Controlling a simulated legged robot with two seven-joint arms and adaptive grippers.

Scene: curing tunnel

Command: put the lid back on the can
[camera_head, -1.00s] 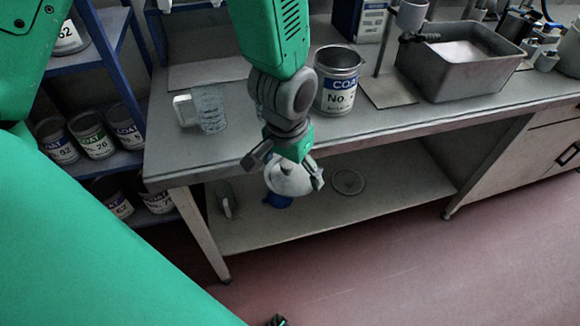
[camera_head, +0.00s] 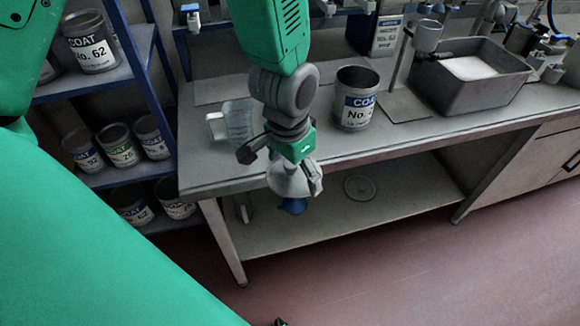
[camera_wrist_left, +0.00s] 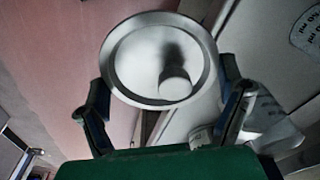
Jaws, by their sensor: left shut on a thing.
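My left gripper (camera_head: 292,178) hangs in front of the bench's front edge, shut on a pale round lid-like piece (camera_head: 288,182). In the left wrist view this piece (camera_wrist_left: 135,60) is a shallow disc with a raised rim and a knob-like cylinder on its face. The fingers (camera_wrist_left: 165,105) lie on opposite sides of it. An open-topped grey can (camera_head: 357,113) with a blue and white COAT label stands upright on the bench, right of the gripper and apart from it. Its number is partly unreadable. My right gripper is not in view.
A clear jug (camera_head: 238,122) stands behind and left of the gripper. A grey basin (camera_head: 450,100) stands right of the can. Below, the lower shelf (camera_head: 400,195) bears a flat round disc (camera_head: 359,188). Labelled cans fill the blue rack (camera_head: 110,90) at left.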

